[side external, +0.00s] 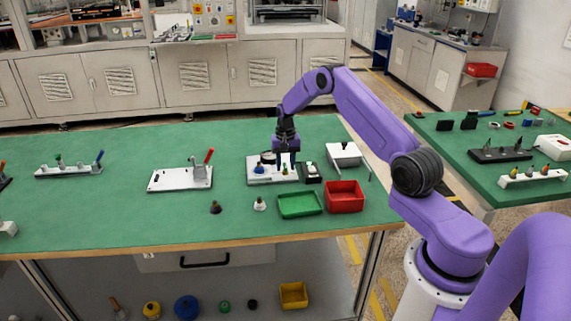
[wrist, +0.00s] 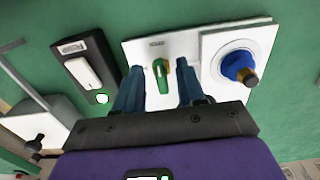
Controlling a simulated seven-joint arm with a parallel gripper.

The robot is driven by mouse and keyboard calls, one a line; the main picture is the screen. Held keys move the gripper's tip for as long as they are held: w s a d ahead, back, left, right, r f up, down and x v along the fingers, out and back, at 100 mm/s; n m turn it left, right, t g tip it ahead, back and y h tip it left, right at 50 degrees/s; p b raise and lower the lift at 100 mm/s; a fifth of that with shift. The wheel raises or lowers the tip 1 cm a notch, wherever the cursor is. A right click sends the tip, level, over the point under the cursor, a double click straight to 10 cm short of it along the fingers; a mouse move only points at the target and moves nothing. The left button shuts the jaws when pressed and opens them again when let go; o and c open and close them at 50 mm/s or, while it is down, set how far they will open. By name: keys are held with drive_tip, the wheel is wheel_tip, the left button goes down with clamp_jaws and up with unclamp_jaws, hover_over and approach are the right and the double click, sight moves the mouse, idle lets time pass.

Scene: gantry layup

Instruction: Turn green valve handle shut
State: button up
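The green valve handle (wrist: 162,76) sits on a white panel (wrist: 140,50), with a brass-coloured part beside it. In the wrist view it points roughly toward my gripper. My gripper (wrist: 158,82) is open, with one blue finger on each side of the handle and a gap to both. I cannot tell how far down the fingertips reach. In the side view my gripper (side external: 286,152) is low over the panel (side external: 262,180), and the handle (side external: 285,171) shows as a small green spot under it.
A dark switch box (wrist: 103,48) with a white rocker and green light is on the left. A green tray (side external: 300,212) and a red bin (side external: 345,203) stand nearby.

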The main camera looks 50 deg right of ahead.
clamp_jaws()
drive_tip(key=n, duration=0.4)
drive_tip(key=shift+s+d+n, duration=0.1)
drive_tip(key=shift+d+n, duration=0.05)
drive_tip(key=shift+n, duration=0.25)
drive_tip(key=n, duration=0.4)
drive_tip(key=shift+d+n, duration=0.2)
drive_tip(key=shift+n, duration=0.1)
drive_tip(key=n, duration=0.4)
drive_tip(key=shift+d, duration=0.15)
drive_tip(key=shift+d+n, duration=0.15)
drive_tip(key=shift+n, duration=2.05)
